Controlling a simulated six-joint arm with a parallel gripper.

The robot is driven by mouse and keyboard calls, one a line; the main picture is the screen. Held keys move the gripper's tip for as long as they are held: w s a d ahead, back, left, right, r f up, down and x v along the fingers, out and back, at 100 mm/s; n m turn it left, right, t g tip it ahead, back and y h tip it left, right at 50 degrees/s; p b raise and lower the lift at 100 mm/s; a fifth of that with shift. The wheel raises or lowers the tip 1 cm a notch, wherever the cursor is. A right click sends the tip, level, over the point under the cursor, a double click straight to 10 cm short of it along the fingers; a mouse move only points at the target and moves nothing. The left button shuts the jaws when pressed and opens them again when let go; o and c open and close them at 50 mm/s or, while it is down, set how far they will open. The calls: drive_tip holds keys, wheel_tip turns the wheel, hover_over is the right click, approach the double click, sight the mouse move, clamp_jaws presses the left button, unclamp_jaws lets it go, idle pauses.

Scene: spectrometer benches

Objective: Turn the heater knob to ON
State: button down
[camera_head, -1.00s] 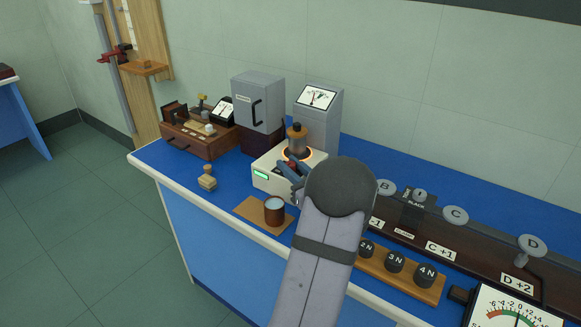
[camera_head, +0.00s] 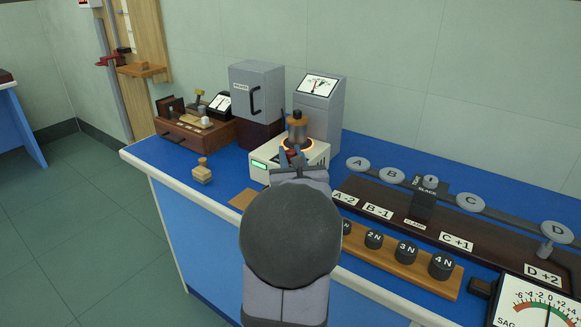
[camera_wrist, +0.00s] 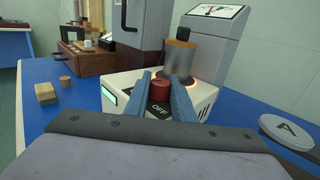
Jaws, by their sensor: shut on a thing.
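The heater is a white box (camera_head: 262,175) with a green-lit display (camera_wrist: 109,95) on its front left. Its red knob (camera_wrist: 159,88) sits on the top near the front, with a black OFF label (camera_wrist: 160,108) on the near side. Which way the knob points is not clear. My gripper (camera_wrist: 161,80) has its two blue fingers shut on the knob, one on each side; it also shows in the head view (camera_head: 290,158), partly behind my arm. A cylindrical vessel with a copper-coloured top (camera_wrist: 178,58) stands on the heater behind the knob, over an orange glowing ring (camera_wrist: 194,84).
A grey cabinet (camera_head: 257,92) and a grey meter (camera_head: 320,105) stand behind the heater. A small wooden stamp (camera_head: 202,173) is left of it, and a wooden pad (camera_head: 241,199) lies in front. A rail with labelled knobs (camera_head: 430,207) and a weight rack (camera_head: 405,267) are at right.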

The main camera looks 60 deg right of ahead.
drive_tip(key=shift+m+g+h+b, duration=0.4)
drive_tip(key=shift+g+b, duration=0.1)
drive_tip(key=shift+b, duration=0.8)
drive_tip(key=c, duration=1.5)
unclamp_jaws()
drive_tip(key=shift+s+a, duration=0.1)
drive_tip(key=shift+b+v, duration=0.3)
drive_tip(key=shift+v, duration=3.25)
